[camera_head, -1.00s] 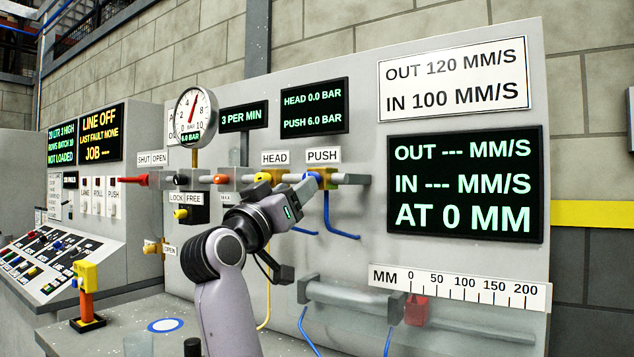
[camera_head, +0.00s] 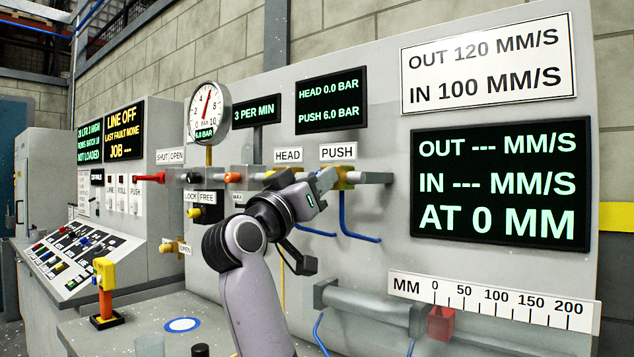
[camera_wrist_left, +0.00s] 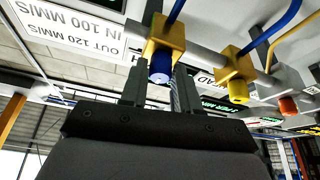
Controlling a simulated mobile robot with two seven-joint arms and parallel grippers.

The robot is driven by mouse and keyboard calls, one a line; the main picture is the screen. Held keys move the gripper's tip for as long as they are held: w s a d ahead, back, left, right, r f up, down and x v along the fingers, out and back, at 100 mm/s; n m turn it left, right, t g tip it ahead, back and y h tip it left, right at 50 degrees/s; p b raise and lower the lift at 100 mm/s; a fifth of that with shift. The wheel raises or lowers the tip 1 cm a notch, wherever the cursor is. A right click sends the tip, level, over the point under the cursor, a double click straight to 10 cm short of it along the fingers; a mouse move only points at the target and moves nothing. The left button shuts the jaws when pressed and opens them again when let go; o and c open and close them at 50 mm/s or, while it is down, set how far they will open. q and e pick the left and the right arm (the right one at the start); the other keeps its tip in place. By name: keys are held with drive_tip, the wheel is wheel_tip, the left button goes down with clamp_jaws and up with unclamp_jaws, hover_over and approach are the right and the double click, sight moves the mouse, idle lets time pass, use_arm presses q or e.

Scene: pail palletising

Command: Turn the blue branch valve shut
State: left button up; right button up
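The blue branch valve is a blue knob (camera_head: 328,178) on a yellow body (camera_head: 346,177) under the PUSH label. My left gripper (camera_head: 314,190) is at this knob, its arm reaching up from below. In the left wrist view the blue knob (camera_wrist_left: 160,68) sits between the two fingers of my left gripper (camera_wrist_left: 160,85). The fingers lie close along both its sides and look shut on it. The fingers partly hide the knob in the head view. My right gripper is not in view.
A grey pipe (camera_head: 374,178) runs along the panel, with an orange knob (camera_head: 232,178) and a red lever (camera_head: 150,177) to the left. The yellow-knobbed HEAD valve (camera_wrist_left: 235,90) is beside the blue one. A gauge (camera_head: 207,112) stands above. A blue hose (camera_head: 360,238) hangs below.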

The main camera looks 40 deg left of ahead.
use_arm(q)
clamp_jaws()
drive_tip(key=shift+m, duration=0.3)
drive_tip(key=m+g+h+p, duration=0.1)
drive_tip(key=m+h, duration=0.2)
drive_tip(key=m, duration=0.4)
drive_tip(key=m+g+h+p, duration=0.1)
drive_tip(key=m+h, duration=0.2)
drive_tip(key=m, duration=0.3)
drive_tip(key=a+m+g+h, duration=0.1)
drive_tip(key=m+h, duration=0.2)
drive_tip(key=m, duration=0.4)
drive_tip(key=shift+r+m+p, duration=0.3)
drive_tip(key=shift+p, duration=0.1)
drive_tip(key=shift+m, duration=0.3)
